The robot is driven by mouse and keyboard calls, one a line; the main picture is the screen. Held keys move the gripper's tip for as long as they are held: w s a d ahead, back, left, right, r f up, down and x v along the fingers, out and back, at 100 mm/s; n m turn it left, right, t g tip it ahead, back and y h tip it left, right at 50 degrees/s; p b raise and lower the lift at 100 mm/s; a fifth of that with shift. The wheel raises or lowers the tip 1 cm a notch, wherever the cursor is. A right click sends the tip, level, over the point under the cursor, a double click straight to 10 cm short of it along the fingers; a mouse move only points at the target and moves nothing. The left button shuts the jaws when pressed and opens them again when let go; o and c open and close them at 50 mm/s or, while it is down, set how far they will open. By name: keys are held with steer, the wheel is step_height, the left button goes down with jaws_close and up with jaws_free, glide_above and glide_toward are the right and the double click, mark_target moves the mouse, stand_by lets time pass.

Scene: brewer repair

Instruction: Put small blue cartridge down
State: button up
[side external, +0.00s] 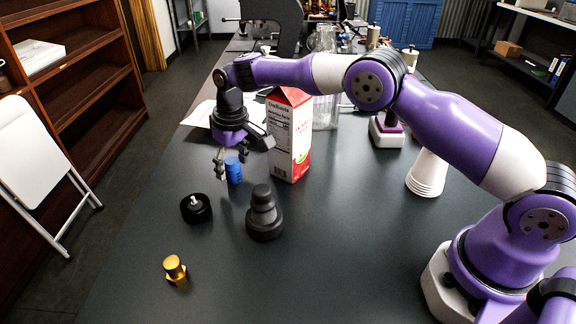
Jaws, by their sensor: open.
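The small blue cartridge (234,170) stands about upright on the dark table, or very close to its surface; I cannot tell if it fully touches. My gripper (230,155) is right above and around its top, with its fingers open. One finger is to the left of the cartridge and the other reaches to the right, near the carton. The cartridge's upper edge is close to the fingers.
A red and white carton (290,135) stands just right of my gripper. A black stepped part (264,213), a round black part (196,208) and a gold fitting (175,269) stand in front. White stacked cups (428,174) are at right. The front-middle table (330,265) is clear.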

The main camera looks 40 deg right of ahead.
step_height(320, 180, up, 12)
steer(key=s, duration=0.1)
steer(key=shift+s+d, duration=0.15)
steer(key=shift+s, duration=0.05)
step_height(320, 180, up, 10)
steer(key=t, duration=0.2)
glide_above(238, 164)
steer(key=s+d, duration=0.4)
steer(key=s, duration=0.1)
steer(key=s+d+r+t, duration=0.1)
steer(key=s+d+r, duration=0.1)
steer(key=s, duration=0.4)
steer(key=s+d+f+m, duration=0.1)
steer(key=s+f, duration=0.3)
steer(key=s, duration=0.3)
steer(key=s+d+f+m+t, duration=0.1)
steer(key=s+f, duration=0.3)
steer(key=s, duration=0.3)
steer(key=shift+s+d+f, duration=0.2)
steer(key=shift+s+f, duration=0.15)
steer(key=shift+s, duration=0.05)
